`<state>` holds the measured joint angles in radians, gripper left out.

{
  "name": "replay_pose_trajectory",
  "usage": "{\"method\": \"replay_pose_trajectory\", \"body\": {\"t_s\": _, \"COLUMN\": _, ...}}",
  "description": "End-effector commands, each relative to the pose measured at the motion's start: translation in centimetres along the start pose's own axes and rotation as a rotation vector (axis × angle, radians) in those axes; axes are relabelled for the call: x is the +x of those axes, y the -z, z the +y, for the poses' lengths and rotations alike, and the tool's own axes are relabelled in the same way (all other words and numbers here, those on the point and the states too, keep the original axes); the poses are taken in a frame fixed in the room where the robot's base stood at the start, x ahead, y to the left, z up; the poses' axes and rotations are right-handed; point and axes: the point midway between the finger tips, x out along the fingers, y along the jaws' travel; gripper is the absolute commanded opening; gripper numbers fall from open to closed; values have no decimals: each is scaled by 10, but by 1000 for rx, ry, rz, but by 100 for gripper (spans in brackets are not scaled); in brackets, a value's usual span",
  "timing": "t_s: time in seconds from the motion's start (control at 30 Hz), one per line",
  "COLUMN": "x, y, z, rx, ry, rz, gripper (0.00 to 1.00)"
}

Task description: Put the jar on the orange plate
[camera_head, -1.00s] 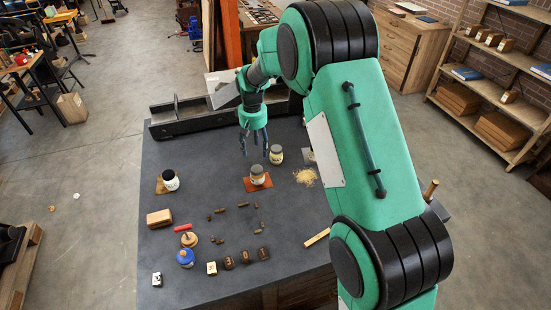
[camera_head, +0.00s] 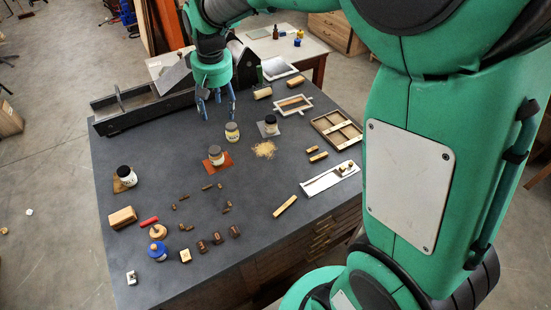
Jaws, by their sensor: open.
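A jar with a dark lid and pale label (camera_head: 232,132) stands upright on the bare grey bench top, just behind the orange plate. The orange plate (camera_head: 228,163) lies flat and bears another dark-lidded jar (camera_head: 216,156). A third jar (camera_head: 270,125) stands on a grey plate to the right, and a fourth, white with a black lid (camera_head: 126,175), stands on a brown plate at the left. My gripper (camera_head: 217,115) points down with its fingers apart and empty. In the picture it is just behind and left of the jar behind the orange plate; its exact height is unclear.
A long dark metal press part (camera_head: 140,112) runs along the back edge. Small dark type blocks (camera_head: 201,246), a wooden block (camera_head: 122,217) and a blue-topped pot (camera_head: 157,251) are at the front left. Wooden trays (camera_head: 337,130) and a yellowish pile (camera_head: 264,149) are to the right.

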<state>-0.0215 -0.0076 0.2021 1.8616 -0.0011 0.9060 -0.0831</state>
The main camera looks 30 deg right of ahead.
Motion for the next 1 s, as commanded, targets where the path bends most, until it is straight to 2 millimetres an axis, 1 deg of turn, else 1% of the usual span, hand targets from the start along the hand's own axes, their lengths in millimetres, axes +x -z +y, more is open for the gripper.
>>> {"method": "replay_pose_trajectory", "body": {"t_s": 0.03, "x": -15, "y": -12, "z": 0, "rx": 4, "ry": -1, "rz": 17, "gripper": 58}}
{"method": "replay_pose_trajectory", "body": {"t_s": 0.1, "x": -30, "y": -27, "z": -1, "rx": 10, "ry": -3, "rz": 34, "gripper": 58}}
{"method": "replay_pose_trajectory", "body": {"t_s": 0.3, "x": -69, "y": -73, "z": -3, "rx": 27, "ry": -7, "rz": 84, "gripper": 58}}
{"method": "replay_pose_trajectory", "body": {"t_s": 0.43, "x": -90, "y": -105, "z": -5, "rx": 38, "ry": -10, "rz": 118, "gripper": 58}}
{"method": "replay_pose_trajectory", "body": {"t_s": 0.6, "x": -112, "y": -148, "z": -8, "rx": 52, "ry": -13, "rz": 161, "gripper": 58}}
{"method": "replay_pose_trajectory", "body": {"t_s": 0.7, "x": -120, "y": -174, "z": -9, "rx": 61, "ry": -14, "rz": 186, "gripper": 58}}
{"method": "replay_pose_trajectory", "body": {"t_s": 0.8, "x": -128, "y": -199, "z": -11, "rx": 70, "ry": -15, "rz": 212, "gripper": 58}}
{"method": "replay_pose_trajectory", "body": {"t_s": 1.0, "x": -135, "y": -249, "z": -15, "rx": 86, "ry": -18, "rz": 261, "gripper": 58}}
